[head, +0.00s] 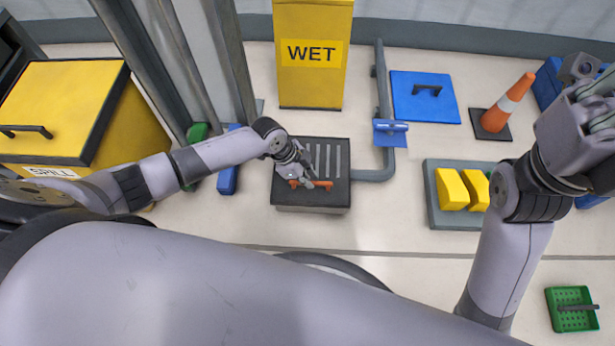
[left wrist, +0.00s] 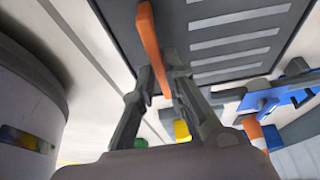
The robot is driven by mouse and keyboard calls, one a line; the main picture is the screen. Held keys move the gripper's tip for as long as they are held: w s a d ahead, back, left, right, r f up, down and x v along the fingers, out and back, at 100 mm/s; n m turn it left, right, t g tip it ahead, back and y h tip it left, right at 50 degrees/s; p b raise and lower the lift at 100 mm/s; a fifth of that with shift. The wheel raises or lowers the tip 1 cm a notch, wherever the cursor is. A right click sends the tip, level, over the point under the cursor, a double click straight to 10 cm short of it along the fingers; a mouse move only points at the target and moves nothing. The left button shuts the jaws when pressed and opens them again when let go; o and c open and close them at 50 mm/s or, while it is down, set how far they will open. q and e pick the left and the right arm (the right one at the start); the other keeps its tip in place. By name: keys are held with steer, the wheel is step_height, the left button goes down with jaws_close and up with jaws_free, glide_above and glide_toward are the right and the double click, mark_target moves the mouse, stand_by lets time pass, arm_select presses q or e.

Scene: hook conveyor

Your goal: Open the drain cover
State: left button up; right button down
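The drain cover (head: 338,160) is a dark slotted plate on a low grey box at the centre of the head view. An orange handle (head: 323,184) lies along its front part. My left gripper (head: 298,178) is at the handle's left part. In the left wrist view, the orange handle (left wrist: 149,40) passes between the fingertips of my left gripper (left wrist: 162,78), which appear closed against its sides. The slotted plate (left wrist: 200,50) is seen close beyond it. My right gripper (head: 598,100) is raised at the right edge, away from the cover; its fingers are not clear.
A grey pipe (head: 384,90) with a blue valve handle (head: 390,128) runs just right of the cover. A yellow WET bin (head: 312,85) stands behind. A yellow SPILL box (head: 60,105) is at left. A grey tray (head: 434,205) with yellow blocks and an orange cone (head: 508,100) are at right.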

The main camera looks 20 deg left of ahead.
arm_select(q)
jaws_close()
stand_by(0.3)
steer(key=shift+r, duration=0.1)
